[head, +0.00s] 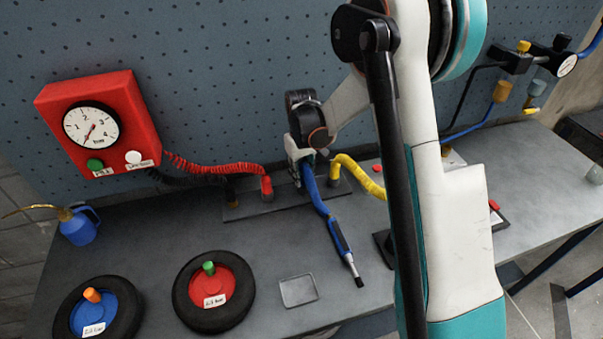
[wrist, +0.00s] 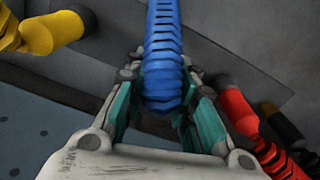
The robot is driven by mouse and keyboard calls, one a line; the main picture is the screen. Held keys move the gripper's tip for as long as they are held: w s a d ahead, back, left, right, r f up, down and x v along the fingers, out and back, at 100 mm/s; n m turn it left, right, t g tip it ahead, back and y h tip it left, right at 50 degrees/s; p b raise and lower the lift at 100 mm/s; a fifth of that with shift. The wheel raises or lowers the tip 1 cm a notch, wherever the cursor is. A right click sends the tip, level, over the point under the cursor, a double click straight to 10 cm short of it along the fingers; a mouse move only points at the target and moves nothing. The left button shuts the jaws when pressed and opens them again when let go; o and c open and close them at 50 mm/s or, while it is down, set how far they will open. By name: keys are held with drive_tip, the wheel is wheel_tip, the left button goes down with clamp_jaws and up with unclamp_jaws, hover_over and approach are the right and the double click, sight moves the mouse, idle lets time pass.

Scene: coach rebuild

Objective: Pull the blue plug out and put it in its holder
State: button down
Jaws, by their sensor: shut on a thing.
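The blue plug (wrist: 163,85) is ribbed and sits between the fingers of my gripper (wrist: 160,112) in the wrist view. In the head view my gripper (head: 303,165) is low over the dark strip at the back of the bench, shut on the plug. The blue hose (head: 315,195) runs down from it to a tool on the bench. My fingers hide the plug's lower end, so I cannot tell whether it sits in a socket. I cannot tell which part is its holder.
A red plug (head: 267,187) and a yellow plug (head: 336,174) stand on the dark strip (head: 240,210) on either side. A red gauge box (head: 100,125) hangs at left. Two wheels and a small grey tray (head: 298,291) occupy the bench front.

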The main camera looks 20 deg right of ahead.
drive_tip(key=c, duration=1.2)
unclamp_jaws()
drive_tip(key=shift+c, duration=0.2)
wheel_tip(320, 180, up, 12)
drive_tip(key=s+r+m+t+b, duration=0.1)
drive_tip(key=s+r+t+b, duration=0.1)
drive_tip(key=s+r, duration=0.35)
drive_tip(key=s+r+t+b, duration=0.1)
drive_tip(key=s+r, duration=0.2)
drive_tip(key=s, duration=0.5)
drive_tip(key=s+f+m+t+b, duration=0.1)
drive_tip(key=s+f+t+b, duration=0.2)
drive_tip(key=s, duration=1.2)
drive_tip(key=shift+f+m+t, duration=0.3)
drive_tip(key=shift+f+t, duration=0.3)
drive_tip(key=shift+f, duration=0.05)
